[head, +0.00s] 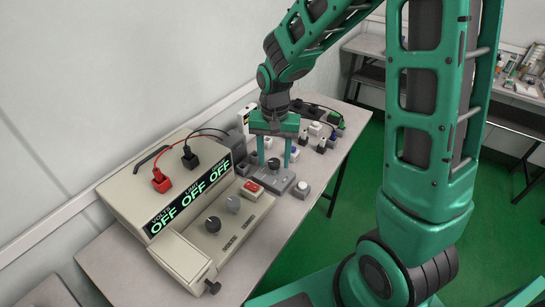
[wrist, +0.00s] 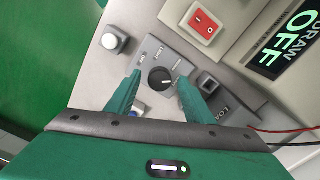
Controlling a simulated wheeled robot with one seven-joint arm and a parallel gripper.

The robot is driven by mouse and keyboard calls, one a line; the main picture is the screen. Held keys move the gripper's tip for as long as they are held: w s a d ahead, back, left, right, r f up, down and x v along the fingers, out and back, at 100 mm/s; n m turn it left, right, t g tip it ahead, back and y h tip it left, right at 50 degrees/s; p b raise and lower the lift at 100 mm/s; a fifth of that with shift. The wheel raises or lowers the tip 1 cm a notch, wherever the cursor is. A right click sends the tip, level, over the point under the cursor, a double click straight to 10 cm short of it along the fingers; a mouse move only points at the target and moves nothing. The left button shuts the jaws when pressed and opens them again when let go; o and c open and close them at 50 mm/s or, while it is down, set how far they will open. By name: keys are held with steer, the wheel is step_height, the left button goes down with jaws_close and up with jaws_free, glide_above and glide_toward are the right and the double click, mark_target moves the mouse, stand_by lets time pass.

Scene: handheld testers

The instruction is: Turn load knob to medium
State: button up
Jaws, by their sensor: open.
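The load knob (head: 273,163) is a round black knob on a small grey box (head: 262,178) on the bench. My gripper (head: 274,159) is open and reaches straight down over the box. In the wrist view its two green fingers (wrist: 159,84) stand on either side of the knob, with a gap to it on both sides. I cannot tell how far above the box the fingertips are.
A beige power supply (head: 180,185) stands to the left, its display (head: 190,197) reading OFF, with red (head: 161,181) and black plugs. A red rocker switch (wrist: 204,26) and a white button (wrist: 114,39) are near the knob. Small boxes and cables crowd the bench behind.

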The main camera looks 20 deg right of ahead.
mark_target(274, 161)
steer(key=c, duration=1)
steer(key=shift+c, duration=0.2)
steer(key=shift+n, duration=0.3)
steer(key=n, duration=0.4)
steer(key=o, duration=1)
steer(key=shift+o, duration=0.2)
step_height(274, 161, up, 11)
